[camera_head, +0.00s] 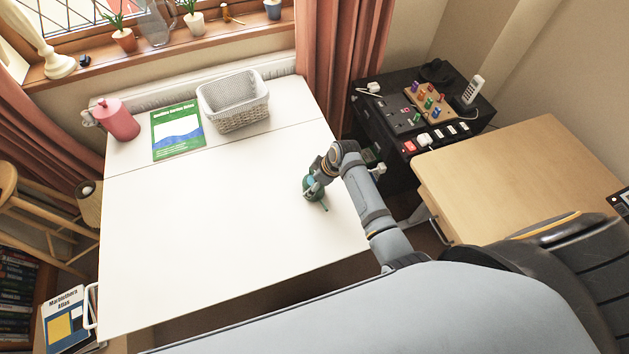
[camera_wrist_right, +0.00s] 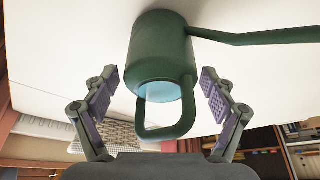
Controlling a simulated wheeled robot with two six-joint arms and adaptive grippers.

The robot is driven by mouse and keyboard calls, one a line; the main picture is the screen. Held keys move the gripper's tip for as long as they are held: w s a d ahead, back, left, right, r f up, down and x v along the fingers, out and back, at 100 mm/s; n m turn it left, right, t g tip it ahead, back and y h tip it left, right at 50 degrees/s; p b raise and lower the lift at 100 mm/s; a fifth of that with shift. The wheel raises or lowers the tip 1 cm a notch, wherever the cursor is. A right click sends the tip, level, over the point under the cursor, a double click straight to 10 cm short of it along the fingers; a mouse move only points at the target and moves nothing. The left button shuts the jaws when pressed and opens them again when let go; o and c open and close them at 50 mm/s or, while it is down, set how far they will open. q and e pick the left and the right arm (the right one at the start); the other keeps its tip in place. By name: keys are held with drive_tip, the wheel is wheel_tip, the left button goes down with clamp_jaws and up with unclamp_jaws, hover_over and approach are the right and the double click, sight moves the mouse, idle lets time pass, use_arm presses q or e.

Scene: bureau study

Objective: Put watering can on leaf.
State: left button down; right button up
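The green watering can (camera_head: 323,204) is at the right side of the white table (camera_head: 200,250), partly hidden behind my right gripper (camera_head: 313,180). A seam crosses the white table, dividing a back strip from a larger front panel; the can is over the front panel. Which part is the leaf is not marked. In the right wrist view the can (camera_wrist_right: 158,45) shows its handle, pale blue opening and long spout. My right gripper (camera_wrist_right: 160,88) is open, its two purple-padded fingers apart on either side of the handle, not visibly touching it. My left gripper is not in view.
A white basket (camera_head: 235,115), a green book (camera_head: 178,150) and a pink canister (camera_head: 118,120) stand along the table's back. A black cabinet (camera_head: 385,100) with small items and a wooden desk (camera_head: 520,170) are to the right. The table's middle is clear.

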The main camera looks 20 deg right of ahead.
idle(0.3)
drive_tip(key=v, duration=1.2)
drive_tip(key=shift+s, duration=0.1)
